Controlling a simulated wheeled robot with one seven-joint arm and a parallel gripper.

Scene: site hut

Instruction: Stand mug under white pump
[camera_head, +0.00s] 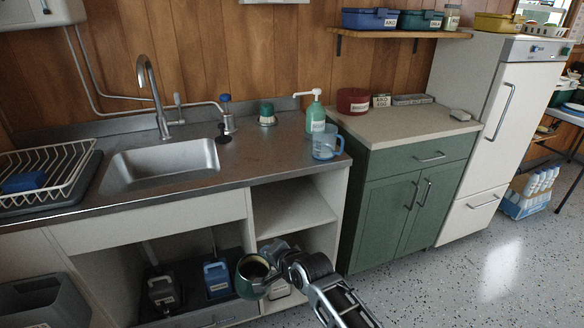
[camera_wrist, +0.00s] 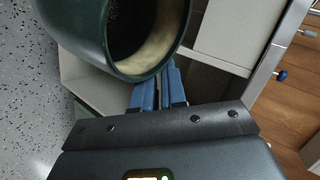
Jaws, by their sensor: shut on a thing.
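A dark green mug (camera_head: 248,284) with a cream inside is at the end of my arm, in front of the open shelves below the counter. My gripper (camera_head: 275,274) is shut on it. In the wrist view the mug (camera_wrist: 78,24) fills the upper left, its mouth facing the camera. The blue fingers (camera_wrist: 158,92) meet at the mug's near side; the exact hold is hidden. The white pump (camera_head: 314,94) tops a green bottle (camera_head: 315,120) standing at the counter's back right. Its spout points left. The counter left of the bottle is bare below the spout.
A clear blue jug (camera_head: 327,144) stands just in front of the bottle. A green-capped jar (camera_head: 267,115) and a blue-topped dispenser (camera_head: 227,122) stand left of it. The sink (camera_head: 165,165) is farther left. The counter's front edge (camera_head: 270,178) lies between the mug and the bottle.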

